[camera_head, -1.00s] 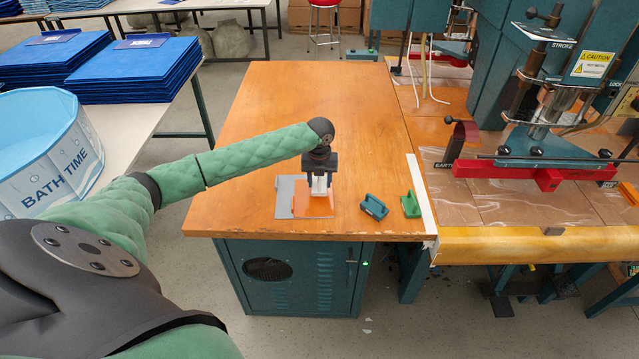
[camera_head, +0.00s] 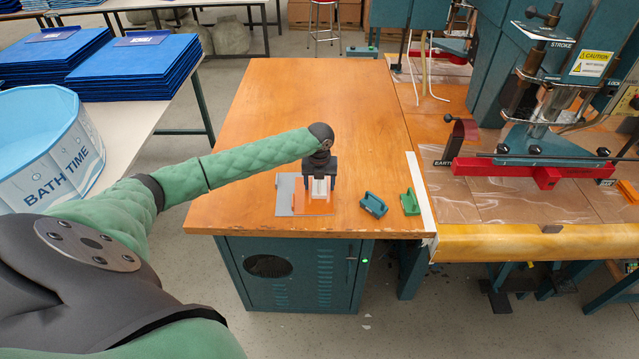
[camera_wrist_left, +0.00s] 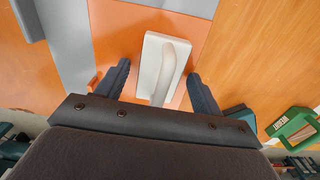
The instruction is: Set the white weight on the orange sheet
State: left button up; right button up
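The white weight (camera_wrist_left: 160,62) rests on the orange sheet (camera_wrist_left: 112,32) in the left wrist view, with its raised handle facing up. The white weight (camera_head: 320,188) and the orange sheet (camera_head: 318,207) also show in the head view, partly hidden by my gripper. My left gripper (camera_head: 320,180) is directly over the weight. Its fingers (camera_wrist_left: 160,88) are open on either side of the weight, with a gap on both sides. My right gripper is not in view.
A grey sheet (camera_head: 284,196) lies partly beside the orange one. A blue weight (camera_head: 374,205) and a green weight (camera_head: 410,203) stand to the right, near a white strip (camera_head: 420,195). The wooden table (camera_head: 310,95) is clear behind.

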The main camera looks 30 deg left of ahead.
pick_arm(q)
jog(key=shift+r, duration=0.2)
notch_tip(320, 180, up, 11)
jog(key=b, duration=0.3)
jog(key=shift+f, duration=0.2)
jog(key=shift+r, duration=0.6)
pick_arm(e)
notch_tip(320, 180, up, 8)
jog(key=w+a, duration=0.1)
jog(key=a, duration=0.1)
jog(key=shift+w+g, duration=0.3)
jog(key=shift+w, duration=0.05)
pick_arm(q)
jog(key=shift+f, duration=0.1)
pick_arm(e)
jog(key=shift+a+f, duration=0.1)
